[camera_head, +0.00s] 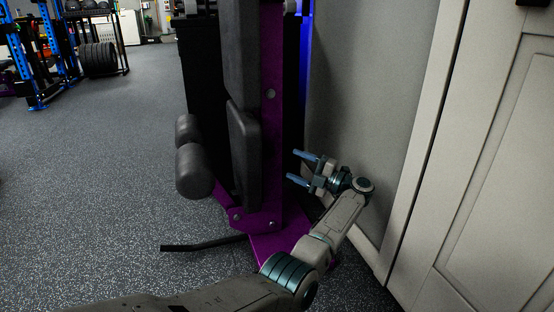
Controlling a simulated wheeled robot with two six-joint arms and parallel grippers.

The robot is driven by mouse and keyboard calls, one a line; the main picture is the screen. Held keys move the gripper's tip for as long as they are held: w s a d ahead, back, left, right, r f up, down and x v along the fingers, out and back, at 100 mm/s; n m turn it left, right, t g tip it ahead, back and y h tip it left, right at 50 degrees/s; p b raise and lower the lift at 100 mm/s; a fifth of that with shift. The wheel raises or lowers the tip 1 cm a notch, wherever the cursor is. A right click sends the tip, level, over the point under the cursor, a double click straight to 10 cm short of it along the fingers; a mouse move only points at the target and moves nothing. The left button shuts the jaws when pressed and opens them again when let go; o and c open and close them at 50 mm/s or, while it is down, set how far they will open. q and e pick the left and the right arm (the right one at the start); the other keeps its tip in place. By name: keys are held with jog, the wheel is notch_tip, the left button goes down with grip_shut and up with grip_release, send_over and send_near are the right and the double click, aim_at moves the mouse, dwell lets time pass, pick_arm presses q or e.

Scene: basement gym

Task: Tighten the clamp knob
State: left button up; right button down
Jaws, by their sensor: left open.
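No clamp knob can be made out clearly. A purple and black exercise bench (273,130) stands folded upright in the middle. A small pale round spot (270,93) shows on its purple post, and pale round fittings (236,217) show at the lower bracket; I cannot tell whether any is the knob. My left gripper (294,165) is open and empty, just right of the purple post. Its two fingers point left toward the post, one above the other; whether they touch it is unclear. My right gripper is not in view.
Grey foam rollers (195,170) stick out on the bench's left. A black bar (203,244) lies low near the floor. A grey wall (370,90) and a panelled door (500,180) close off the right. The speckled floor (90,180) is free on the left, with racks (97,58) far behind.

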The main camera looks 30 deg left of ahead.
aim_at(269, 154)
pick_arm(q)
jog(key=a+b, duration=0.1)
jog(key=a, duration=0.1)
jog(key=a+b, duration=0.1)
jog(key=a, duration=0.2)
jog(key=a+r+b, duration=0.1)
jog(key=a, duration=0.2)
jog(key=shift+s+a+r+b, duration=0.1)
jog(key=shift+s+a+b, duration=0.15)
jog(key=shift+b, duration=0.1)
jog(key=shift+a+r, duration=0.2)
jog(key=shift+a, duration=0.2)
